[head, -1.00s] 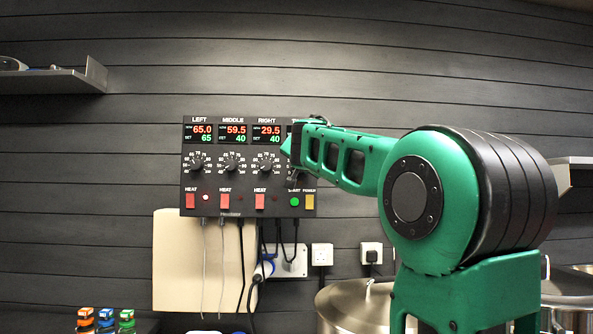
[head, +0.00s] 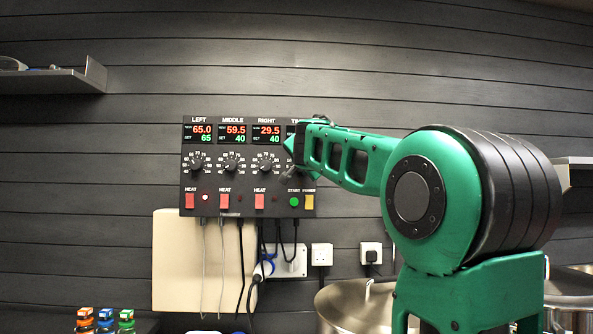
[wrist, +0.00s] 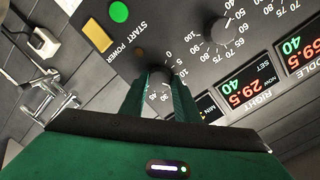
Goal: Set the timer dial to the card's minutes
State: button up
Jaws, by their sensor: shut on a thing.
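The timer dial (wrist: 159,76) is a dark round knob with a white printed minute scale, on the right part of the black control panel (head: 212,178). My gripper (wrist: 160,84) has its two green fingers on either side of the knob and is shut on it. The timer display (wrist: 207,107) is partly hidden by a finger in the wrist view; "MIN" and what looks like a 1 show. The knob's pointer is hard to make out. In the head view my arm covers the dial and most of its display. I see no readable minutes card.
Close to the timer dial are the green START button (wrist: 119,11), the yellow POWER switch (wrist: 97,35) and the right heat dial (wrist: 221,31). Red HEAT switches (head: 224,201) line the panel's bottom. Steel pots (head: 345,304) stand below right; small coloured bottles (head: 105,319) stand lower left.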

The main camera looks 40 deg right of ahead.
jog(key=o, duration=1)
jog(key=shift+w+a+f, duration=0.2)
jog(key=shift+w+f, duration=0.05)
jog(key=shift+f, duration=0.05)
jog(key=shift+o, duration=0.2)
jog(key=shift+s+d+r, duration=0.1)
jog(key=shift+s+r, duration=0.05)
jog(key=f+v, duration=0.1)
jog(key=v, duration=0.9)
jog(key=shift+s+a+r, duration=0.2)
jog(key=shift+r, duration=0.25)
